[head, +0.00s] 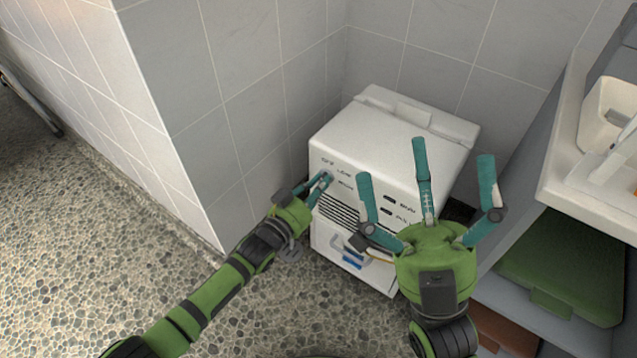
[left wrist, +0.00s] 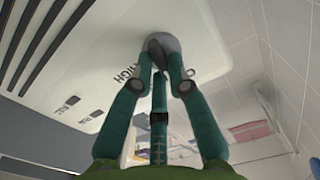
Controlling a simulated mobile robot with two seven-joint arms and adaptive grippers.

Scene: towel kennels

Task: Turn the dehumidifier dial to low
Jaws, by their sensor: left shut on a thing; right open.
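The dehumidifier (head: 385,135) is a white box standing in the tiled corner, with printed labels, slats and buttons on its front. My left gripper (head: 322,181) reaches its upper left front and is shut on the grey dial. In the left wrist view, the dial (left wrist: 168,42) sits between the fingertips of my left gripper (left wrist: 165,62), with the word HIGH printed beside it. The fingers cover much of the dial, so I cannot tell where it points. My right gripper (head: 424,170) is open and empty, in front of the dehumidifier's right side.
A grey shelf unit with a white top (head: 570,150) stands close on the right. Tiled walls (head: 240,70) close in behind and left.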

